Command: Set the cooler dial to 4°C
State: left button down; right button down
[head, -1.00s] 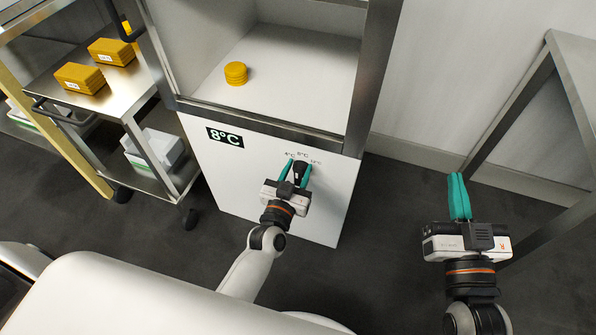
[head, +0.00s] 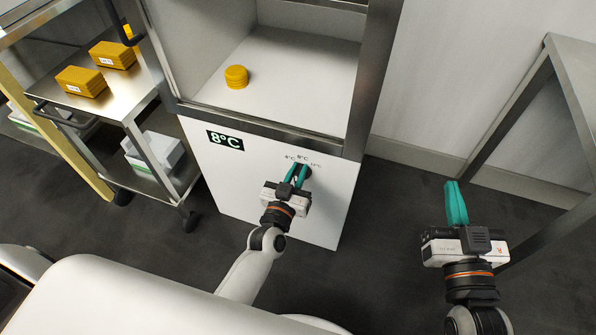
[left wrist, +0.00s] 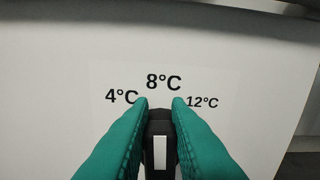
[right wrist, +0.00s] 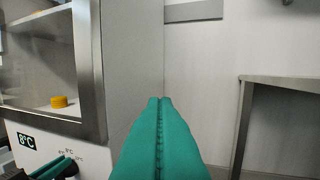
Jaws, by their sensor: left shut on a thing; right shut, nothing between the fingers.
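The cooler (head: 270,230) has a white front panel with a display (head: 225,140) reading 8°C. Its black dial (left wrist: 160,125) sits between my left fingers in the left wrist view, with a white mark pointing up toward the 8°C label. The label 4°C is to the left of it and 12°C to the right. My left gripper (head: 296,174) is shut on the dial from both sides. My right gripper (head: 456,203) is shut and empty, held to the right of the cooler, away from it; its closed fingers (right wrist: 160,140) also fill the right wrist view's lower middle.
A yellow cheese stack (head: 236,77) stands inside the cooler's open compartment. A metal cart (head: 130,100) with yellow blocks (head: 81,81) stands to the left. A steel table (head: 570,75) stands at the right. Bare floor lies between cooler and table.

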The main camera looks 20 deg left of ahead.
pick_arm(q)
jog(key=shift+a+f+n+p, duration=0.15)
jog(key=shift+a+n+p, duration=0.15)
jog(key=shift+n, duration=1.05)
jog(key=shift+a+f+n+p, duration=0.1)
jog(key=shift+a+n+p, duration=0.25)
jog(key=shift+n, duration=1.05)
jog(key=shift+a+f+n+p, duration=0.15)
jog(key=shift+a+n+p, duration=0.15)
jog(key=shift+n, duration=1.05)
pick_arm(e)
notch_tip(320, 180, down, 8)
jog(key=s+d+g+h, duration=0.1)
jog(key=s+g, duration=0.1)
jog(key=g, duration=0.3)
jog(key=shift+s+d+r+h, duration=0.15)
jog(key=shift+d+r+h, duration=0.1)
jog(key=shift+d+h, duration=0.15)
pick_arm(q)
jog(key=c, duration=1.4)
grip_release()
jog(key=shift+o, duration=0.2)
